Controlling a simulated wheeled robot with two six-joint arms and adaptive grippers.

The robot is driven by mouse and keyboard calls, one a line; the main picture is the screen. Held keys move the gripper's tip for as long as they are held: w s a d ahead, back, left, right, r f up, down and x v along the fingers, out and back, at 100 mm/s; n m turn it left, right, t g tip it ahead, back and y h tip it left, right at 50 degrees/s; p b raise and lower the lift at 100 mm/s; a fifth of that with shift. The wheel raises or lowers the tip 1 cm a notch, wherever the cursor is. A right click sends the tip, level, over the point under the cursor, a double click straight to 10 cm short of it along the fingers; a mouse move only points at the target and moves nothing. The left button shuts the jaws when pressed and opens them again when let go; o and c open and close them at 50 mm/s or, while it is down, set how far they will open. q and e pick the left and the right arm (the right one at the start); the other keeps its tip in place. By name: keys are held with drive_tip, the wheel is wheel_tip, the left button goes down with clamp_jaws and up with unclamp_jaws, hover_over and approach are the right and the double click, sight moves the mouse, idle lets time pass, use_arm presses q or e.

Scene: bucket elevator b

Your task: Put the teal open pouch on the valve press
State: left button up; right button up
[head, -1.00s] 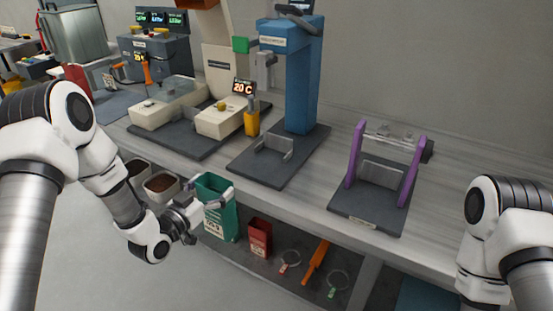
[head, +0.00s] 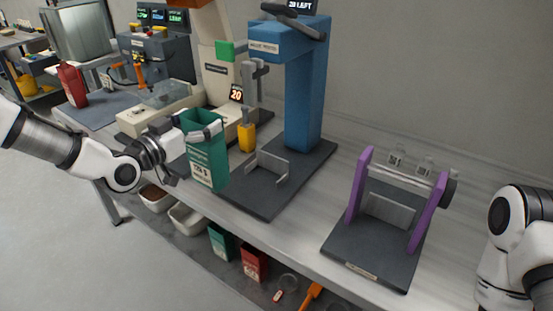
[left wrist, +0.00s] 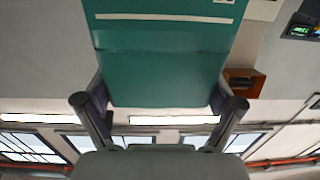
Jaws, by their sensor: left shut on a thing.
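The teal open pouch (head: 208,165) is upright with its open top up. My left gripper (head: 200,132) is shut on the pouch's upper part and holds it at the bench's front edge, just left of the press base. In the left wrist view the pouch (left wrist: 160,65) fills the upper middle between the two fingers (left wrist: 160,105). The valve press is the tall blue machine (head: 303,100) with a dark lever on top. Its dark base plate (head: 262,198) carries a low metal bracket (head: 268,165). My right gripper is out of view.
A yellow-handled tool (head: 246,135) stands left of the press. A purple-sided roller stand (head: 365,240) is to the right. On the shelf below are another teal pouch (head: 221,242), a red pouch (head: 254,263) and white bins (head: 187,218). A red pouch (head: 72,85) stands far left.

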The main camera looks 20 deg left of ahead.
use_arm(q)
drive_tip(key=shift+w+d, duration=0.25)
drive_tip(key=shift+d, duration=0.15)
drive_tip(key=w+d+f, duration=0.1)
drive_tip(key=w+d, duration=0.2)
drive_tip(key=w+d+f+p, duration=0.1)
drive_tip(key=w+d+f, duration=0.1)
drive_tip(key=w+d, duration=0.1)
drive_tip(key=w+d+f, duration=0.2)
drive_tip(key=w+d, duration=0.1)
drive_tip(key=d, duration=0.1)
drive_tip(key=shift+w+d+p, duration=0.2)
drive_tip(key=shift+d+p, duration=0.05)
drive_tip(key=shift+p, duration=0.1)
drive_tip(key=o, duration=0.4)
drive_tip(key=shift+o, duration=0.5)
